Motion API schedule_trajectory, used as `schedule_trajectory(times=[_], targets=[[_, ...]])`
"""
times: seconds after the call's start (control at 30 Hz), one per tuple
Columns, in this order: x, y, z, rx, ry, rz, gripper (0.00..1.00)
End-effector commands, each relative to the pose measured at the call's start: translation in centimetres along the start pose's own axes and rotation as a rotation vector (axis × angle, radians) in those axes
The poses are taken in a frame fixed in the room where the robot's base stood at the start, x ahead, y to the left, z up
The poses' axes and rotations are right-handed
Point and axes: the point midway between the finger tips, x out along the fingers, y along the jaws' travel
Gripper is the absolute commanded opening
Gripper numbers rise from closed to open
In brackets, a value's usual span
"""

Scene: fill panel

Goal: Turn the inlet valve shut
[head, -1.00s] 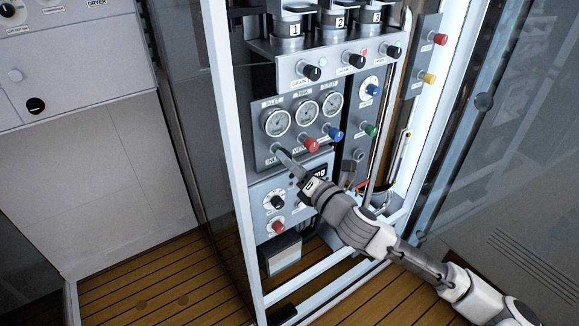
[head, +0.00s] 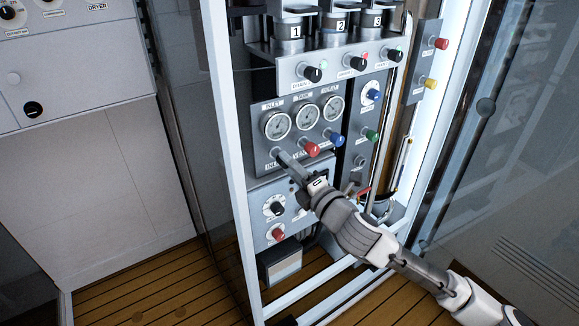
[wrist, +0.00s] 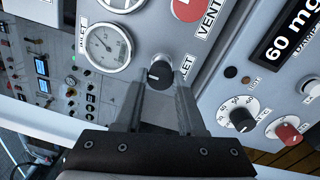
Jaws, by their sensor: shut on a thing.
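The inlet valve is a small black knob (wrist: 160,75) with a white mark, below the inlet gauge on the grey panel. In the wrist view it sits between the tips of my gripper (wrist: 159,92), whose two grey fingers are shut on its sides. The inlet gauge also shows in the wrist view (wrist: 108,47), beside the knob.
Close to the right of my gripper are a red knob (head: 311,149) and a blue knob (head: 337,140). Below are a black dial (head: 275,208) and another red knob (head: 278,235). A white frame post (head: 236,180) stands to the left.

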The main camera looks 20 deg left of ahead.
Motion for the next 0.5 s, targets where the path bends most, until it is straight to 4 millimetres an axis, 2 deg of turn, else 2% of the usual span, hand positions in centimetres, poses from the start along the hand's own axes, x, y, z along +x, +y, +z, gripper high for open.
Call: schedule_trajectory(times=[0.3, 0.33, 0.5], targets=[[0.01, 0.03, 0.08, 0.002, -0.002, 0.0, 0.0], [0.01, 0.03, 0.08, 0.002, -0.002, 0.0, 0.4], [0.01, 0.01, 0.04, 0.002, -0.001, 0.0, 0.68]])
